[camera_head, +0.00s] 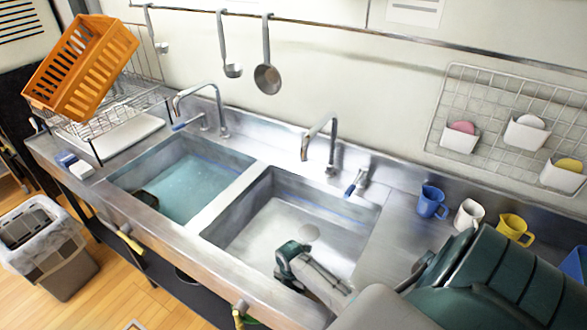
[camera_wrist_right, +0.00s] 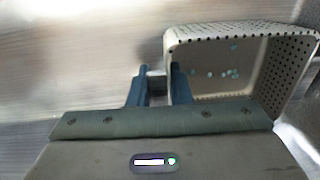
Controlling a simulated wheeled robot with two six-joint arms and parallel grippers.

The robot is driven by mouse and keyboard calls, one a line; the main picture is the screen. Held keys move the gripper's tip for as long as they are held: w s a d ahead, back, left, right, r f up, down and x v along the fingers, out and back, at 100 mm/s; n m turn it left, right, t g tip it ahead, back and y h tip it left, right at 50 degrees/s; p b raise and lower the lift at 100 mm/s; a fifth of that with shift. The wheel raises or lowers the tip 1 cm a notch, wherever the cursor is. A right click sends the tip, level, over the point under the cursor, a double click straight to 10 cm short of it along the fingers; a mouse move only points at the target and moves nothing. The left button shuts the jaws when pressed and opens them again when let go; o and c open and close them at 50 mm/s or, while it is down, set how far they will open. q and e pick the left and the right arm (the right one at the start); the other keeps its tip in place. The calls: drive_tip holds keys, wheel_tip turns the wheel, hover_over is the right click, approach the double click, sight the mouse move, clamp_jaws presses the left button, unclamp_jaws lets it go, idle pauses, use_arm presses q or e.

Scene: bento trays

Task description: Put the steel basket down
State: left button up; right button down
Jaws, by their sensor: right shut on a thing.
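In the right wrist view, my right gripper (camera_wrist_right: 157,78) is shut on the steel basket (camera_wrist_right: 292,75), a pale box with rows of small holes. Its blue fingers are at the basket's left side, with a small piece of it between them. A few pale teal specks show inside. The basket is over or on a brushed metal surface; I cannot tell whether it touches. In the head view the basket does not show, and my right arm covers the lower right counter. A green and grey arm part of mine reaches over the right sink; no left fingers show.
A left sink (camera_head: 190,180) holds water, and a right sink (camera_head: 250,215) looks empty. A blue mug (camera_head: 431,202), a white mug (camera_head: 468,214) and a yellow mug (camera_head: 513,229) stand on the right counter. An orange crate (camera_head: 80,65) sits on the rack at left. Two taps stand behind the sinks.

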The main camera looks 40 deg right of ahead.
drive_tip(key=c, duration=1.3)
unclamp_jaws()
drive_tip(key=shift+r, duration=0.1)
drive_tip(key=r, duration=0.4)
drive_tip(key=r+b, duration=0.1)
drive_tip(key=r, duration=0.6)
drive_tip(key=shift+w+a+r+b, duration=0.1)
drive_tip(key=shift+w+r+b, duration=0.2)
drive_tip(key=shift+r, duration=0.1)
